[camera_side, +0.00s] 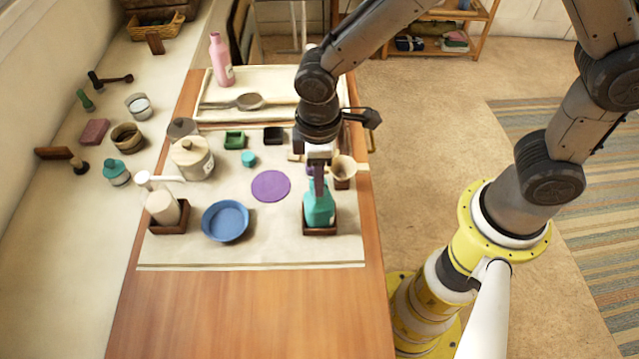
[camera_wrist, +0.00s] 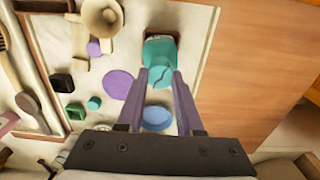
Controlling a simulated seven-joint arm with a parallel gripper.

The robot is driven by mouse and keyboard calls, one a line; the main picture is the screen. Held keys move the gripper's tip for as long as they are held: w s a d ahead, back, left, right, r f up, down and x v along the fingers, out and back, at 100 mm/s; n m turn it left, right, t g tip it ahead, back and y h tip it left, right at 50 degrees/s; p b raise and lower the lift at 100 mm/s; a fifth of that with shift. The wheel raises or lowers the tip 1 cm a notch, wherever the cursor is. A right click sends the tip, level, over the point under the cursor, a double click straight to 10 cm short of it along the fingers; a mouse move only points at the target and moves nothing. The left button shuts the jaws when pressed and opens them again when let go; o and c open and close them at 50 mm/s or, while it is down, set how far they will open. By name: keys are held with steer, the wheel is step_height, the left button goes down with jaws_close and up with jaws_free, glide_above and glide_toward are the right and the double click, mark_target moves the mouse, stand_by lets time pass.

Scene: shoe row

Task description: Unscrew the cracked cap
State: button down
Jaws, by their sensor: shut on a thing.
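A teal bottle (camera_side: 319,210) stands upright in a square brown holder (camera_side: 320,232) near the right edge of the mat. It also shows in the wrist view (camera_wrist: 160,50). Its teal cap (camera_wrist: 159,78) carries a dark jagged crack line across the top. My gripper (camera_side: 318,188) points down over the bottle from above. In the wrist view my gripper (camera_wrist: 160,76) has one purple finger on each side of the cap and is shut on it. The cap is mostly hidden by the fingers in the side view. I cannot tell whether the cap has turned on the bottle.
A purple disc (camera_side: 271,186) and a blue bowl (camera_side: 226,221) lie left of the bottle. A cream funnel-like cup (camera_side: 343,170) stands close behind it. A white pump bottle (camera_side: 162,207) and a lidded jar (camera_side: 192,158) stand further left. The front wooden table (camera_side: 250,310) is clear.

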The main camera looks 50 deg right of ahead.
steer(key=shift+c, duration=2.4)
jaws_free()
steer(key=shift+f, duration=0.1)
steer(key=shift+c, duration=1.4)
